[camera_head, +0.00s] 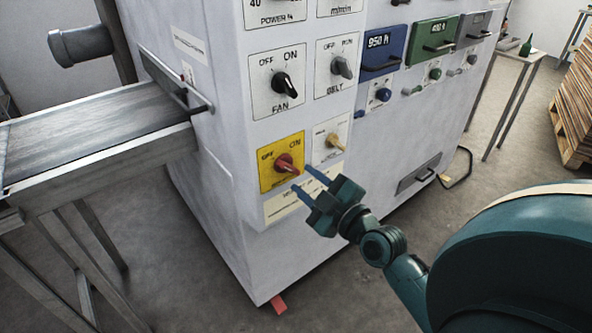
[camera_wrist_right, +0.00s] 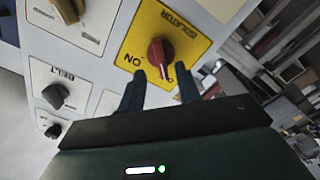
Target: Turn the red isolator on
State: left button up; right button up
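The red isolator knob (camera_head: 285,163) sits on a yellow plate (camera_head: 266,178) low on the white machine's front. The plate has OFF at its left and ON at its right. My right gripper (camera_head: 307,181) is open, with its two blue fingers pointing at the plate just right of and below the knob. In the right wrist view the red knob (camera_wrist_right: 160,52) shows ahead, between the lines of the open fingertips (camera_wrist_right: 160,74), with nothing gripped. I cannot tell exactly which mark the knob points to. My left gripper is not in view.
Beside the isolator is a cream knob (camera_head: 335,141). A conveyor (camera_head: 90,130) enters at left.

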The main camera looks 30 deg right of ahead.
aim_at(292, 171)
jog(key=shift+w+a, duration=0.2)
jog(key=shift+w, duration=1.9)
grip_shut()
